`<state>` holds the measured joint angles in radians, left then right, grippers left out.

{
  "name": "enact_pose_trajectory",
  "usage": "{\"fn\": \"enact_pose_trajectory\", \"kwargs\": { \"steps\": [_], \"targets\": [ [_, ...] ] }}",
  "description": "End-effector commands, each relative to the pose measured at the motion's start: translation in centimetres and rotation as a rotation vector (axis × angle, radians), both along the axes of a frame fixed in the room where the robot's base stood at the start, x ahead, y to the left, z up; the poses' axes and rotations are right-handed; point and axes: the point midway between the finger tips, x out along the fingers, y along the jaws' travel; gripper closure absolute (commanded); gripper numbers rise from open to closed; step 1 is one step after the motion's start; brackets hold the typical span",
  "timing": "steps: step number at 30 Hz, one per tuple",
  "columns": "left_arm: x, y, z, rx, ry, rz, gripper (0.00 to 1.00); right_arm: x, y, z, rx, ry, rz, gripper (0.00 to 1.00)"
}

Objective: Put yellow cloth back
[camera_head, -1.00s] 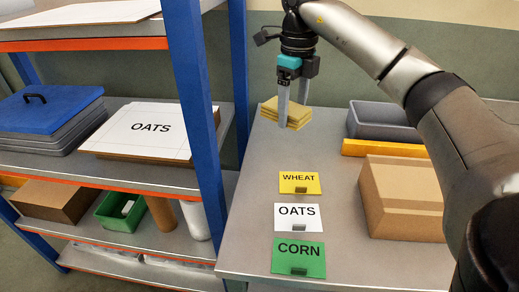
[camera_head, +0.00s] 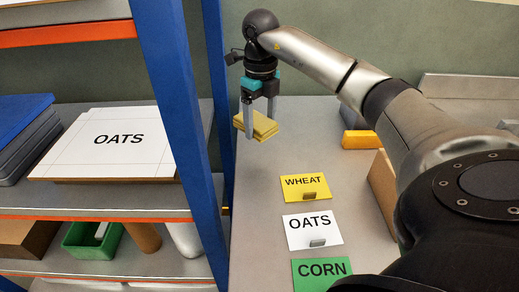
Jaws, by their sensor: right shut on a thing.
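The yellow cloth (camera_head: 265,127) is a folded, layered stack at the far left edge of the grey table (camera_head: 265,215). My right gripper (camera_head: 261,120) points down and is shut on it, with one finger on the near side and one behind. The cloth seems to be held a little above the table, its left corner reaching over the table's edge. The far finger's tip is hidden behind the cloth. My left gripper is not in view.
Labels WHEAT (camera_head: 305,188), OATS (camera_head: 312,231) and CORN (camera_head: 321,272) lie on the table. A cardboard box (camera_head: 381,188), a yellow block (camera_head: 360,139) and a grey bin (camera_head: 352,118) are partly behind my arm. A shelf with a blue post (camera_head: 178,110) stands left, holding an OATS board (camera_head: 105,160).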

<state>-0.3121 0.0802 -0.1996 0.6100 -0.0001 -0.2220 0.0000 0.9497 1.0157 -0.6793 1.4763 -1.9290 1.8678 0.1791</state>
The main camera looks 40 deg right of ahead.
Motion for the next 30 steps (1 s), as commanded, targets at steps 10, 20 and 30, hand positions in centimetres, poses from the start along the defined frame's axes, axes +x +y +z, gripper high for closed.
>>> {"fn": "enact_pose_trajectory", "kwargs": {
  "steps": [10, 20, 30],
  "targets": [
    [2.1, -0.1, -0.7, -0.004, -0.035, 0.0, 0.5, 0.0, 0.0, -4.5, 0.001, -0.001, 0.0, 0.72],
    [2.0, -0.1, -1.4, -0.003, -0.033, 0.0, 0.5, 0.0, 0.0, -8.6, 0.001, 0.0, 0.001, 0.72],
    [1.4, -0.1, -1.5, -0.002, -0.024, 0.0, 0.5, 0.0, 0.0, -8.9, 0.0, -0.001, 0.0, 0.72]
  ]
}}
